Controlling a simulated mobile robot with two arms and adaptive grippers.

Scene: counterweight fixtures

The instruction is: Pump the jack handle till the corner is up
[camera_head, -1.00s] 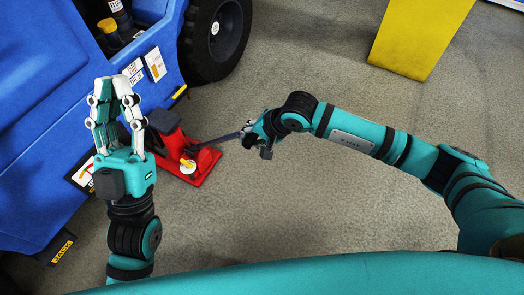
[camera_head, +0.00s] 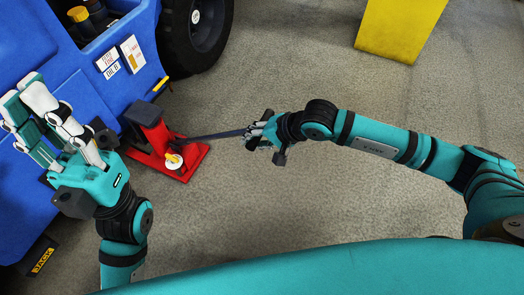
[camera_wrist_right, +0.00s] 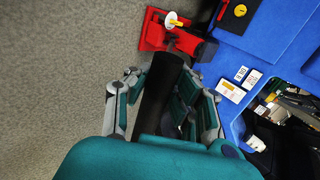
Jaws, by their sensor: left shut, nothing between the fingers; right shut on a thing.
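The red jack (camera_head: 172,150) stands on the floor against the blue vehicle (camera_head: 95,70), and has a white disc with a yellow part on its base. Its dark handle (camera_head: 210,135) runs out to the right, nearly level. My right gripper (camera_head: 252,134) is shut on the handle's far end. In the right wrist view the black handle (camera_wrist_right: 160,90) passes between the fingers of my right gripper (camera_wrist_right: 165,85) toward the jack (camera_wrist_right: 170,35). My left gripper (camera_head: 30,110) is empty, in front of the vehicle's side and left of the jack.
A black wheel (camera_head: 195,35) is behind the jack. A yellow block (camera_head: 400,28) stands at the back right. A "JACK" label (camera_head: 42,258) is low on the vehicle at the left. The floor (camera_head: 290,75) right of the jack is clear.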

